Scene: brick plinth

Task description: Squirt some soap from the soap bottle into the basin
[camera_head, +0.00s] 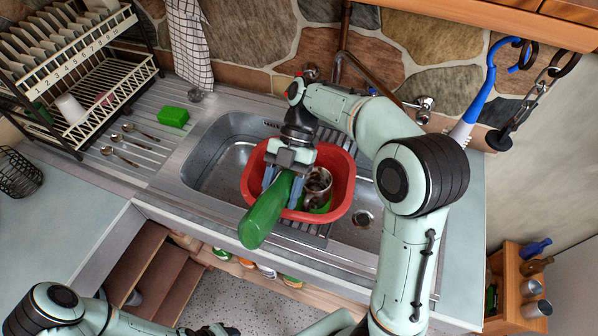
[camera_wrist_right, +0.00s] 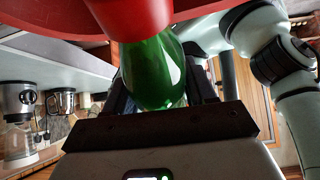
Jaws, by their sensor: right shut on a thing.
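The soap bottle (camera_head: 262,215) is green and is held tilted over the red basin (camera_head: 343,202), its wide end pointing to the lower left. My right gripper (camera_head: 279,186) is shut on it. In the right wrist view the bottle (camera_wrist_right: 152,70) sits between the fingers, with a red part (camera_wrist_right: 130,18) at its end and red basin surface along the top.
The steel sink (camera_head: 205,150) surrounds the basin. A dish rack (camera_head: 75,75) stands at the back left. A green sponge (camera_head: 173,116) and several spoons (camera_head: 122,140) lie on the drainboard. A tap (camera_head: 376,72) rises behind my right arm. The counter at the left front is clear.

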